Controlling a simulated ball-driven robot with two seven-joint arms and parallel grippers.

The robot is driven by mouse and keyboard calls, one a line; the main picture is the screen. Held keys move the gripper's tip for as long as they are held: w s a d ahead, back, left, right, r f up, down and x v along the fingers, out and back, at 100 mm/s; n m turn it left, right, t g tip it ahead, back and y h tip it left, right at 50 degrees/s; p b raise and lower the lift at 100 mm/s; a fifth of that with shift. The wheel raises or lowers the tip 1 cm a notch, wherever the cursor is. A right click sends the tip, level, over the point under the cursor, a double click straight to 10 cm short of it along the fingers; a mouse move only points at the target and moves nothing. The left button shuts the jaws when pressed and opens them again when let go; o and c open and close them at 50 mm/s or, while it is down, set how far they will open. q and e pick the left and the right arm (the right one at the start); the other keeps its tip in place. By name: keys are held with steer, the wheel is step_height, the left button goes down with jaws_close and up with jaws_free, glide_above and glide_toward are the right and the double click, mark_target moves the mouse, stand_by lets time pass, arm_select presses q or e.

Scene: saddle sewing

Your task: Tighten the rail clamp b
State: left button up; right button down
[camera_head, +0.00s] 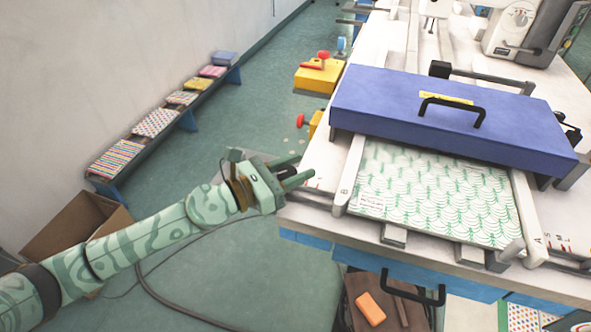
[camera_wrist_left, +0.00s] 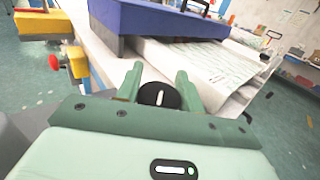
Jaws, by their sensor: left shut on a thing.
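My left gripper (camera_head: 294,174) reaches in from the left to the table's left edge, beside the rail marked B (camera_head: 348,182). In the left wrist view, its two green fingers (camera_wrist_left: 159,78) are on either side of a round black knob (camera_wrist_left: 159,96) with a white line, and they are shut on it. This looks like the knob of rail clamp b. The white line points nearly straight up in the wrist view. In the head view the fingers mostly hide the knob. My right gripper is not in view.
A blue cover with a black handle (camera_head: 440,112) spans the rails over a green-and-white patterned sheet (camera_head: 430,195). The rail marked A (camera_head: 527,215) is at right. Yellow blocks with red knobs (camera_head: 318,75) stand along the table's left side. A cardboard box (camera_head: 75,225) is on the floor.

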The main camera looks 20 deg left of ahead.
arm_select(q)
steer(key=o, duration=1)
steer(key=shift+s+a, duration=0.1)
steer(key=shift+s+a+f, duration=0.15)
steer(key=shift+s+a, duration=0.1)
steer(key=b+v, duration=0.7)
steer(key=v, duration=0.8)
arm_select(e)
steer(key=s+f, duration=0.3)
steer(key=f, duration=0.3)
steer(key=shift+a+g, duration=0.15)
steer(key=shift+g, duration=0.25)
arm_select(q)
steer(key=shift+s+a, duration=0.1)
steer(key=shift+a, duration=0.05)
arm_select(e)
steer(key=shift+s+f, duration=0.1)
